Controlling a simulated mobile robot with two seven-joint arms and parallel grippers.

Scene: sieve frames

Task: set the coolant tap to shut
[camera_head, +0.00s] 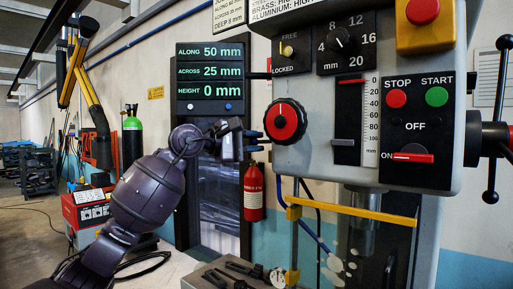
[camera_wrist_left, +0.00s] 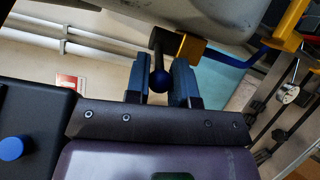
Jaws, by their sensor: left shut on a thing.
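The coolant tap shows in the left wrist view as a brass-coloured body (camera_wrist_left: 190,47) under the machine head, with a dark lever ending in a blue ball knob (camera_wrist_left: 160,81). The two blue fingers of my left gripper (camera_wrist_left: 159,88) stand on either side of this knob, shut on the lever end. I cannot tell the tap's setting from the lever. My right gripper is not in view.
The grey machine head (camera_head: 318,120) is close to my left gripper. A yellow bar (camera_head: 355,212) and a blue hose (camera_head: 312,233) are below it. A display panel (camera_head: 210,75) and a red extinguisher (camera_head: 253,193) stand behind. A vice (camera_head: 235,274) is low in front.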

